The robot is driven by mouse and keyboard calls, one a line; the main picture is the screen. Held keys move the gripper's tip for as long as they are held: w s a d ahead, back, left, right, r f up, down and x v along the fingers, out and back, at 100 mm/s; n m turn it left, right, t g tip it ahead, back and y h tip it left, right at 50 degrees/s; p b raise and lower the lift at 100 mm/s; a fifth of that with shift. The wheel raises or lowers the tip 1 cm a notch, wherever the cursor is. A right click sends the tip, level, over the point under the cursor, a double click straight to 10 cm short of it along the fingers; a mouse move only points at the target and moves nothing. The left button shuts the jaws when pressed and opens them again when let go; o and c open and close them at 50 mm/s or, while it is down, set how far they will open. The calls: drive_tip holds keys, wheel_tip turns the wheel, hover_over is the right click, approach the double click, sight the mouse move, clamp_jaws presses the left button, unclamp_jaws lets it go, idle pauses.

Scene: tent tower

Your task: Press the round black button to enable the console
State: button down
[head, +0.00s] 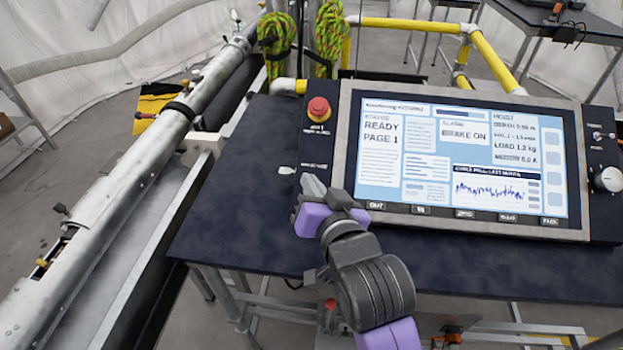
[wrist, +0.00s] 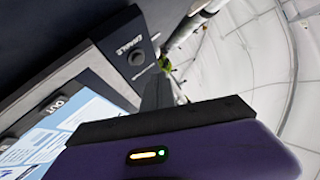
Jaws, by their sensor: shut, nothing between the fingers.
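The console's left strip carries a small round black button (wrist: 137,58) beside a white label in the wrist view. In the head view, a label shows on this strip just above my gripper (head: 312,184), and the button is hidden behind the fingers. My gripper is shut and empty, its fingertips over the strip's lower part, left of the screen. In the wrist view the dark fingers (wrist: 157,92) point towards the strip, right of and below the button. I cannot tell whether they touch the panel. The console screen (head: 455,160) reads READY, PAGE 1 and BRAKE ON.
A red mushroom button (head: 318,109) sits higher on the same strip. A grey knob (head: 607,179) and small switches are at the right. A metal tube (head: 130,170) runs along the left, with yellow rails (head: 490,60) behind.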

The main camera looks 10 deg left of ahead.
drive_tip(key=shift+s+r+p, duration=0.8)
drive_tip(key=shift+r+p, duration=0.1)
drive_tip(key=shift+r, duration=0.25)
drive_tip(key=shift+r, duration=0.1)
wheel_tip(320, 180, up, 5)
drive_tip(key=n+t+y, duration=0.1)
drive_tip(key=t, duration=0.1)
drive_tip(key=s+d+f+h, duration=0.2)
drive_tip(key=s+d+f, duration=0.2)
drive_tip(key=s+d, duration=0.4)
drive_tip(key=s+d+f+h, duration=0.2)
drive_tip(key=s+d+f, duration=0.3)
drive_tip(key=s, duration=1.2)
drive_tip(key=s+d+f+g+h, duration=0.1)
drive_tip(key=s+d+f+h, duration=0.2)
drive_tip(key=s+d, duration=0.8)
drive_tip(key=shift+s+d+f+m, duration=0.2)
drive_tip(key=shift+s+f+m, duration=0.2)
drive_tip(key=shift+s+f, duration=0.5)
drive_tip(key=shift+s+r, duration=0.2)
